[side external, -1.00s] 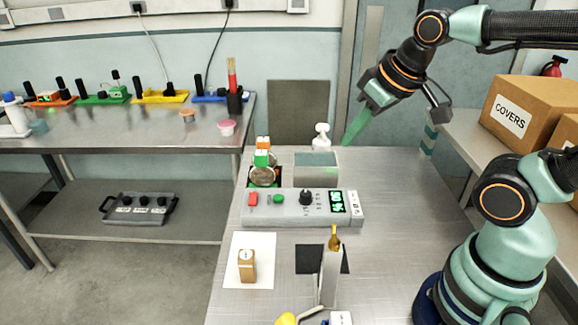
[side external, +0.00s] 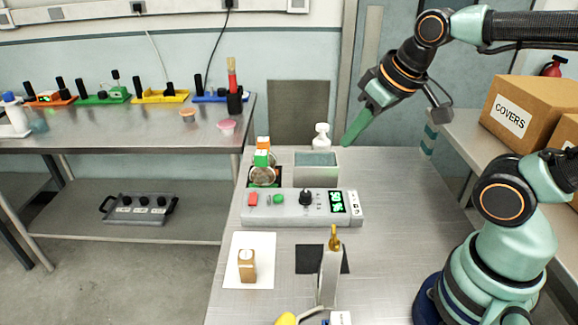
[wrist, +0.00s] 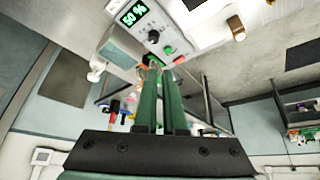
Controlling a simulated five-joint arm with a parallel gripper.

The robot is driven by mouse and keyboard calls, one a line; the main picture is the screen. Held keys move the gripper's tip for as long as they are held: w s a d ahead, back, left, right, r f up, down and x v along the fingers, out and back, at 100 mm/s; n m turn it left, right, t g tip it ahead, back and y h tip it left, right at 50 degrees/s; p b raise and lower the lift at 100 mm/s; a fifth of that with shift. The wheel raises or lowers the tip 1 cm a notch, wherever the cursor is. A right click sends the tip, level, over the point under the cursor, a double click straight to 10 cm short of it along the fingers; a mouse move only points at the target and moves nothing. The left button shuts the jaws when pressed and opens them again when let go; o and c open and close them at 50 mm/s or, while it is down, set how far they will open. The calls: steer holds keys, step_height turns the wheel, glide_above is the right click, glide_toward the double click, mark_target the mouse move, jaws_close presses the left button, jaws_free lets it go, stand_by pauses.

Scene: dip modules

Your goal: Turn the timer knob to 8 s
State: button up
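The grey control box (side external: 288,216) lies across the table, with a black knob (side external: 305,197) near its middle. A green-lit display (side external: 338,201) sits to the right of the knob. In the wrist view the knob (wrist: 154,36) is near the top, and the display (wrist: 134,13) reads 50 %. The knob's pointer is too small to read. My gripper (side external: 347,142) is above the table, behind and to the right of the box, apart from the knob. In the wrist view its two green fingers (wrist: 159,70) have a narrow gap between them and hold nothing.
A red button (side external: 253,199) and a green button (side external: 278,199) are left of the knob. A grey open bin (side external: 316,174) and a white pump bottle (side external: 321,135) stand behind the box. A brown block (side external: 247,265) stands on white paper in front. The table's right side is clear.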

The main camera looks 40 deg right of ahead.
steer(key=o, duration=0.5)
steer(key=shift+w, duration=0.1)
steer(key=o, duration=0.3)
steer(key=shift+w+n, duration=0.25)
steer(key=shift+n, duration=0.05)
steer(key=n+g, duration=0.6)
steer(key=n, duration=0.5)
glide_above(306, 193)
step_height(306, 193, down, 9)
step_height(306, 193, down, 12)
steer(key=shift+r, duration=0.1)
jaws_close()
